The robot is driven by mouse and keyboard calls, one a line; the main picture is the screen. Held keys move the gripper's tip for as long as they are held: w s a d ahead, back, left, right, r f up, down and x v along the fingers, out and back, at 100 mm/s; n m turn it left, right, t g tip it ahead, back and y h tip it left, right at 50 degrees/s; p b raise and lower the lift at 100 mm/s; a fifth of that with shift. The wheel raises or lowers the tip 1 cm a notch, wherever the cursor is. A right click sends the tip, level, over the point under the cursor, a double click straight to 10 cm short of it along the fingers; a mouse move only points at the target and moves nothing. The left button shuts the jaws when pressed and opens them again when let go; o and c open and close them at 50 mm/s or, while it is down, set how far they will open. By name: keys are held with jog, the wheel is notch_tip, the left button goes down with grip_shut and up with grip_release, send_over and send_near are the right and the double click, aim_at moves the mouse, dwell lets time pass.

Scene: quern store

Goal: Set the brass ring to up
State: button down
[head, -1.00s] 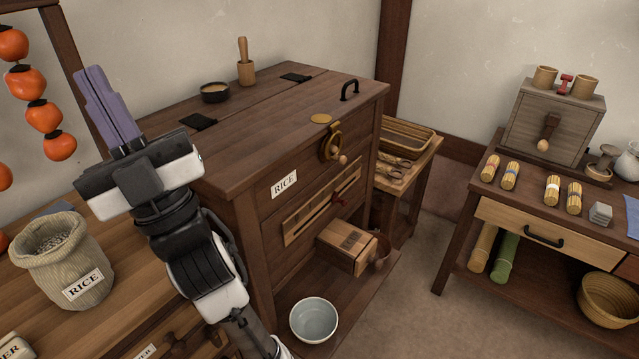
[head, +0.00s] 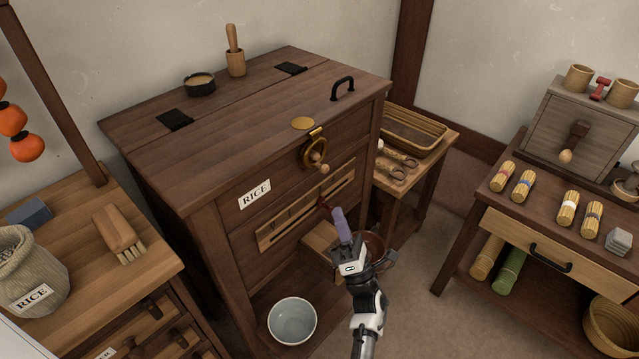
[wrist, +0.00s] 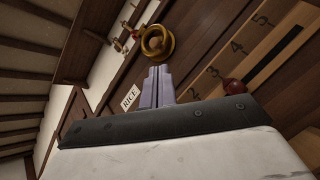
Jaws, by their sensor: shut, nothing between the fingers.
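The brass ring (head: 313,152) hangs on the front of the dark wooden rice chest (head: 230,190), near its top edge, with a small wooden knob beside it. A round brass plate (head: 303,123) lies on the lid above it. In the wrist view the ring (wrist: 157,42) shows just beyond my fingertips. My gripper (head: 338,212) is shut and empty, pointing up in front of the chest, below and right of the ring and apart from it. In the wrist view the purple fingers (wrist: 158,72) are together.
A slotted scale panel (head: 300,210) with a red knob is on the chest front below the ring. A wooden box, partly hidden by my arm, and a pale bowl (head: 292,320) are lower down. A side table with trays (head: 412,135) stands close on the right.

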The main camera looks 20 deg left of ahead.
jog(key=n+g, duration=0.1)
jog(key=y+p, duration=0.1)
jog(key=p, duration=0.4)
send_near(320, 154)
jog(key=s+a+r, duration=0.1)
jog(key=a+r, duration=0.2)
jog(key=a, duration=0.1)
jog(key=shift+d+f+n+g, duration=0.15)
jog(key=shift+d+n+g, duration=0.15)
jog(key=shift+n, duration=0.1)
jog(key=shift+s+d+g+b, duration=0.1)
jog(key=shift+d+g+b, duration=0.2)
jog(key=shift+d+g, duration=0.1)
